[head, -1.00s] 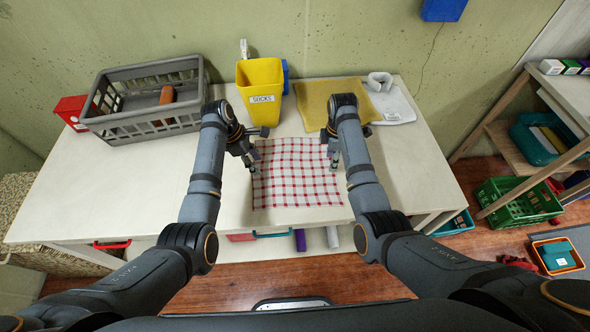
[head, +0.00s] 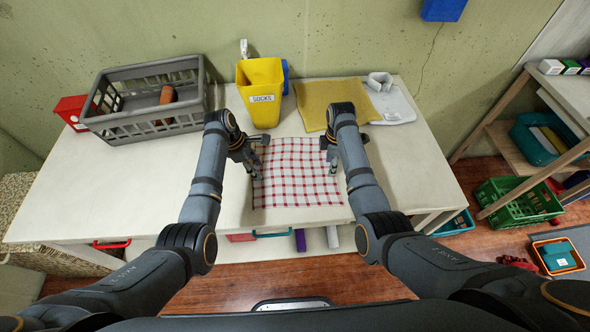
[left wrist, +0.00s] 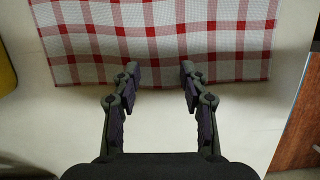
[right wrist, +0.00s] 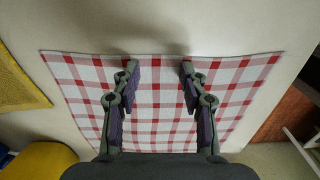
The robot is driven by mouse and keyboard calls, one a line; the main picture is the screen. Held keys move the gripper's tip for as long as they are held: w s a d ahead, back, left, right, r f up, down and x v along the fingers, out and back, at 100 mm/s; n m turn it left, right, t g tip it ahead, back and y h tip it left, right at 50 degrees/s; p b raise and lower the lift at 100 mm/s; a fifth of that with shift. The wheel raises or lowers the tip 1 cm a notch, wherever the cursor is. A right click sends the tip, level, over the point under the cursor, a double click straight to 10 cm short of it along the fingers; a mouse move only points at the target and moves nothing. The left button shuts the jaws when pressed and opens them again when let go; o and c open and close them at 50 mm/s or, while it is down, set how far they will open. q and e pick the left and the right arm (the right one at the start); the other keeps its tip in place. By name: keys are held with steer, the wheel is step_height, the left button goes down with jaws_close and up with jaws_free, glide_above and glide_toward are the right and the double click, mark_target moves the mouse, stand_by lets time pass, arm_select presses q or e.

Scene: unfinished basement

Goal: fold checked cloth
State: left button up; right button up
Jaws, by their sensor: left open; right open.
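The red-and-white checked cloth (head: 298,180) lies spread flat on the pale table. My left gripper (head: 254,172) is open over the cloth's left edge. In the left wrist view, the open fingers (left wrist: 158,75) reach over the near edge of the cloth (left wrist: 160,40), with bare table between them. My right gripper (head: 332,170) is open over the cloth's right edge. In the right wrist view, its fingers (right wrist: 160,72) straddle part of the cloth (right wrist: 155,125) near its edge. Neither gripper holds the cloth. Whether the fingertips touch it, I cannot tell.
A grey crate (head: 140,122) and red box (head: 70,107) stand at the left. The table (head: 110,195) is clear left of the cloth and to its right.

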arm_select(q)
steer(key=shift+c, duration=0.5)
arm_select(e)
steer(key=shift+c, duration=0.5)
arm_select(q)
steer(key=shift+s+f, duration=0.1)
jaws_close()
arm_select(e)
steer(key=shift+s+f, duration=0.1)
jaws_close()
arm_select(q)
steer(key=shift+s+f, duration=0.1)
arm_select(e)
steer(key=shift+s+f, duration=0.1)
